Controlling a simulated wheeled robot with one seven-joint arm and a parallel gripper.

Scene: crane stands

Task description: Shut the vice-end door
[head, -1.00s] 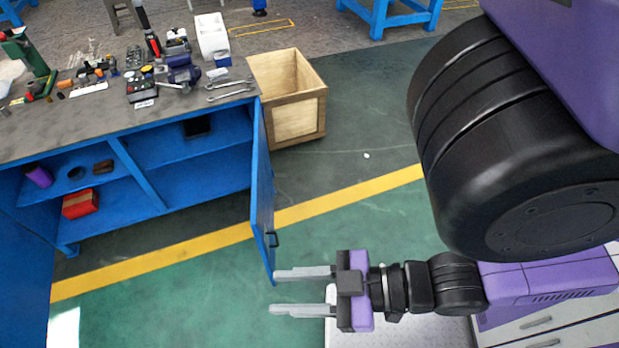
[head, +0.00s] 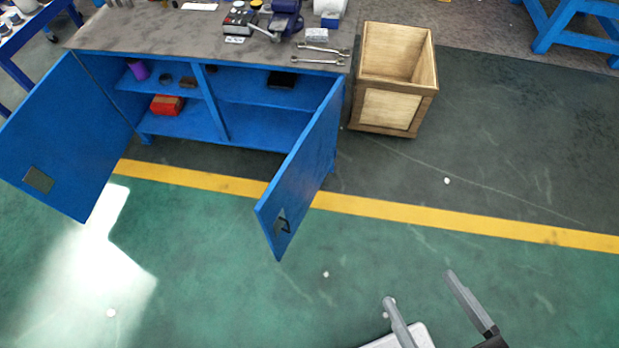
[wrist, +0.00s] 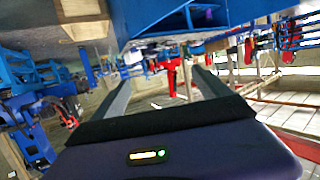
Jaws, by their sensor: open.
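The blue workbench (head: 222,110) has two hinged doors, both standing open. The vice-end door (head: 303,165) is the right one, below the blue vice (head: 286,18) on the bench top. It swings out toward me, with a dark handle (head: 283,226) near its free edge. My gripper (head: 419,287) is at the bottom right of the head view, to the right of the door and apart from it. Its two grey fingers are spread and empty. The wrist view also shows the open fingers (wrist: 162,88), with nothing between them; blue furniture fills the top there.
The left door (head: 65,140) also stands open. A wooden crate (head: 392,112) stands just right of the bench. Shelves inside hold a red box (head: 167,105) and a purple cylinder (head: 138,70). Wrenches (head: 320,55) lie on the bench top. The green floor is clear between gripper and door.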

